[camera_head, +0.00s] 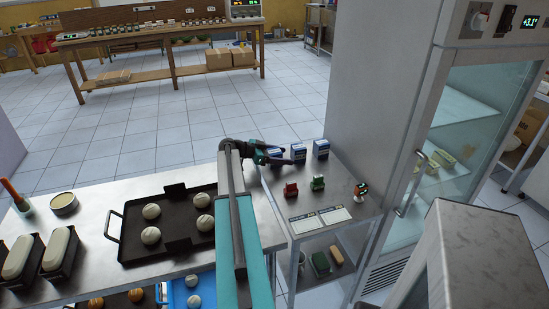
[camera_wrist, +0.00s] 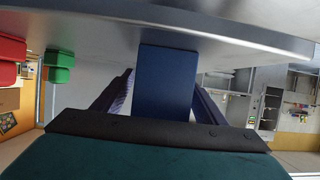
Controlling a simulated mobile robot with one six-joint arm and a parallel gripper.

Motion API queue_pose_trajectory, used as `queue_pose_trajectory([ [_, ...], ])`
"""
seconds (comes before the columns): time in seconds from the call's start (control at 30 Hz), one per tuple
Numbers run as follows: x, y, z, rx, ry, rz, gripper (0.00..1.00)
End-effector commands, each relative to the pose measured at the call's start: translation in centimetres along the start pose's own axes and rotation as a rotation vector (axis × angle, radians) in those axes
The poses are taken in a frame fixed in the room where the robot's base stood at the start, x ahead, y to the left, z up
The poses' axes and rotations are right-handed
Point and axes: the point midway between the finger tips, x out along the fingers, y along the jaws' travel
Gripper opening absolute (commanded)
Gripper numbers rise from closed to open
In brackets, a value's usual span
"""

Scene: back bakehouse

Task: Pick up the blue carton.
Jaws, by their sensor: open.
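Blue-and-white cartons stand in a row at the far edge of the metal table in the head view; the right one (camera_head: 321,149) is clear of my gripper, and another (camera_head: 299,152) is right at its fingers. My gripper (camera_head: 286,156) is open, low over the table by these cartons. In the wrist view a plain dark-blue carton face (camera_wrist: 167,80) fills the space between the two open fingers of my gripper (camera_wrist: 160,100). The fingers flank the carton; I cannot tell whether they touch it. Its lower part is hidden behind the gripper's palm.
Red (camera_head: 291,189) and green (camera_head: 317,183) items stand nearer on the metal table, with a small dial device (camera_head: 361,191) and a printed card (camera_head: 319,219). A tall fridge (camera_head: 450,150) rises at right. A dark tray (camera_head: 130,229) of dough balls lies left of my arm.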

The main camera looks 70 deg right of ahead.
Motion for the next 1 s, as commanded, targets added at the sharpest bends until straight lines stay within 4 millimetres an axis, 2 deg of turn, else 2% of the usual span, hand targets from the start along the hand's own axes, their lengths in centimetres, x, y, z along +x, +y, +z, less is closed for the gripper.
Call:
queue_pose_trajectory([
  [0.43,0.01,0.03,0.02,0.0,0.0,0.001,0.66],
  [0.47,0.01,0.03,0.02,0.0,0.0,0.001,0.62],
  [0.73,0.04,0.04,0.01,0.0,0.0,0.001,0.17],
  [1.0,0.02,0.04,-0.1,0.0,0.001,0.001,0.16],
])
